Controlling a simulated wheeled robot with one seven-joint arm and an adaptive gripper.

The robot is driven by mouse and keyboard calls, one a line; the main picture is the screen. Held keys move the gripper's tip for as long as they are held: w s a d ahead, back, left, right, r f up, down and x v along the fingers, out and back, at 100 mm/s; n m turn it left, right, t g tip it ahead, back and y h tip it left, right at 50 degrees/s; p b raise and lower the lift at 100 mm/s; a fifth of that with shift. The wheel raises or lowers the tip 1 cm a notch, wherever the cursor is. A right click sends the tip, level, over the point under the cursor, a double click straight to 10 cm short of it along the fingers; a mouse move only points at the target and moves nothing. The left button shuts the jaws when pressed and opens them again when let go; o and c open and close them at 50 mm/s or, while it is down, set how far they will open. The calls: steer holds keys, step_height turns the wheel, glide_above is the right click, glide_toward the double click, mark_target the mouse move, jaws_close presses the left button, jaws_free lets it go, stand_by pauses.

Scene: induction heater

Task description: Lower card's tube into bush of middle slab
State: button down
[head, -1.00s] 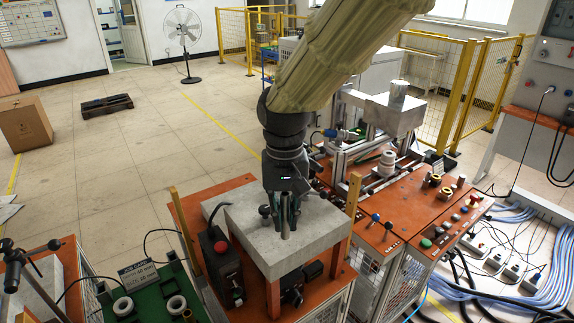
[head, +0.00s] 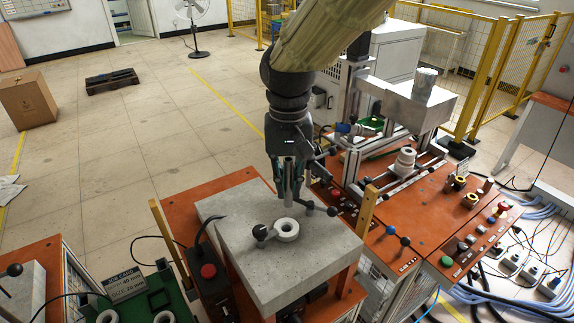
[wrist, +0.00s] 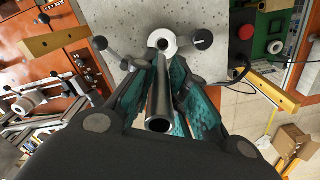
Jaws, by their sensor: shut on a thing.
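My gripper (head: 289,180) is shut on a grey metal tube (head: 288,195), held roughly upright. The tube (wrist: 160,110) also shows between the teal finger pads in the wrist view. The middle slab (head: 240,240) is a grey block on orange legs. Its pale ring-shaped bush (head: 286,229) has an open hole, flanked by black-knobbed levers. In the head view the tube appears behind the bush, above the slab; its exact height is unclear. In the wrist view its far end points to the bush (wrist: 163,41) edge. The job card (head: 126,282) stands at lower left, its text too small to read fully.
A green tray (head: 172,287) with pale rings is at lower left. A black box with a red button (head: 208,271) stands left of the slab. An upright yellow post (head: 367,206) is close on the right, before the orange machine (head: 430,214) with knobs.

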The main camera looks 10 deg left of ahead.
mark_target(286, 205)
steer(key=shift+s+f+b, duration=0.15)
steer(key=shift+s+b, duration=0.4)
steer(key=shift+s, duration=0.3)
steer(key=f+b, duration=0.1)
steer(key=w+f+b, duration=0.1)
steer(key=f, duration=0.1)
steer(key=shift+w+a+f, duration=0.1)
steer(key=shift+w+a, duration=0.05)
steer(key=shift+w, duration=0.05)
steer(key=shift+s+f+b, duration=0.4)
steer(key=shift+s+b, duration=0.05)
steer(key=shift+b, duration=0.15)
steer(key=shift+w+f+b, duration=0.2)
steer(key=shift+f+b, duration=0.3)
steer(key=shift+f, duration=0.2)
steer(key=shift+w+p, duration=0.1)
steer(key=shift+p, duration=0.2)
steer(key=shift+f, duration=0.2)
